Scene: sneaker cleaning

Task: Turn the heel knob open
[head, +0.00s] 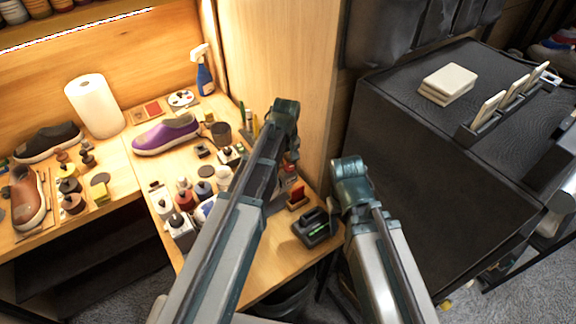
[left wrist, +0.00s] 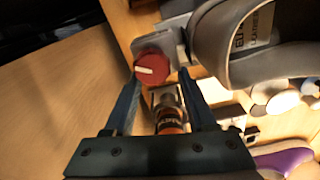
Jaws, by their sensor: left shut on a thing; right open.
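The heel knob is a round red knob (left wrist: 152,69) with a white mark, in the left wrist view. It sits between the fingertips of my left gripper (left wrist: 161,76), which is shut on it. A grey shoe (left wrist: 245,45) with a printed label inside lies just to the right of the knob. In the head view my left arm hides the shoe and the knob, and I cannot make out the left fingers. My right gripper (head: 337,208) is open, low beside the bench's right end, mostly hidden by its arm and away from the knob.
A wooden bench (head: 262,272) holds several bottles, a purple shoe (head: 166,135), a brown shoe (head: 28,198) and a paper towel roll (head: 95,106). A black device (head: 317,230) with a green light stands near its right end. A dark cabinet (head: 440,170) stands to the right.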

